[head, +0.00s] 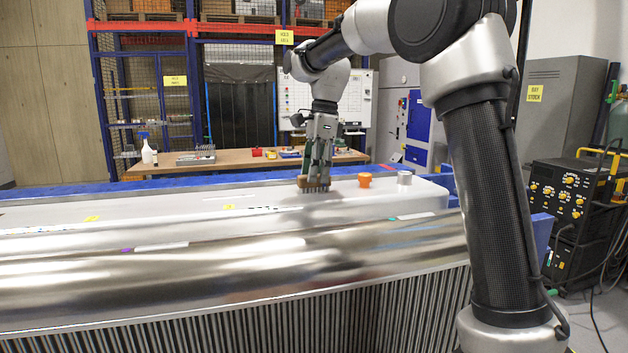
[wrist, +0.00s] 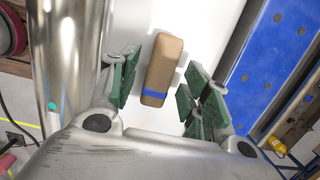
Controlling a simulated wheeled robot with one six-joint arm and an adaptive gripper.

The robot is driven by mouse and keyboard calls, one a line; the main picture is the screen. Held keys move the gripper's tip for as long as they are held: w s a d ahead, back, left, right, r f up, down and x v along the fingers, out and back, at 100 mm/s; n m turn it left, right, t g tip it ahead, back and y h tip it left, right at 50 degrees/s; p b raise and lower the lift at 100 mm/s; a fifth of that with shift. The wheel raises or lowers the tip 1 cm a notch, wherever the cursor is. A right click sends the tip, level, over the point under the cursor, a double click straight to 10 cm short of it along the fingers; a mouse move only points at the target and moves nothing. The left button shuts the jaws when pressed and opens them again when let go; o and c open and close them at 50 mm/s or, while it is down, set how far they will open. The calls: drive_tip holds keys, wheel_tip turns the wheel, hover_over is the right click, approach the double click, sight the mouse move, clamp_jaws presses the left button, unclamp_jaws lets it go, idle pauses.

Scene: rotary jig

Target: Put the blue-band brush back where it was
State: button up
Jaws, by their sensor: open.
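The blue-band brush (wrist: 163,68) has a tan wooden block with a blue stripe near its lower end in the wrist view. It rests on the pale top surface (head: 400,194) of the jig, bristles down in the head view (head: 314,184). My gripper (wrist: 160,85) is open, with one green-padded finger on each side of the brush. Gaps show between the pads and the block in the wrist view. In the head view my gripper (head: 318,170) points down right at the brush, and its fingers partly hide the block.
An orange cup-like piece (head: 365,180) and a silver one (head: 404,178) stand just right of the brush. A shiny metal cylinder (head: 220,265) runs along the front. A blue perforated rail (wrist: 270,60) lies beside the pale surface. The pale surface left of the brush is mostly clear.

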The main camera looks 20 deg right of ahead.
wheel_tip(320, 180, up, 10)
drive_tip(key=d+f, duration=0.1)
drive_tip(key=d, duration=0.1)
drive_tip(key=s+d+n+t, duration=0.1)
drive_tip(key=s+d+n, duration=0.3)
drive_tip(key=s, duration=0.3)
drive_tip(key=s+d+f+n+t, duration=0.1)
drive_tip(key=s+d+f+n, duration=0.2)
drive_tip(key=s, duration=0.5)
drive_tip(key=s+d+f+n+t+h, duration=0.1)
drive_tip(key=s+d+f+n, duration=0.1)
drive_tip(key=s+f+n, duration=0.4)
drive_tip(key=s+d+f+n+t, duration=0.1)
drive_tip(key=s+d+f+n, duration=0.2)
drive_tip(key=s, duration=0.8)
wheel_tip(320, 180, down, 4)
drive_tip(key=shift+d+r+n+h, duration=0.15)
drive_tip(key=shift+d+n+h, duration=0.2)
drive_tip(key=shift+n, duration=0.65)
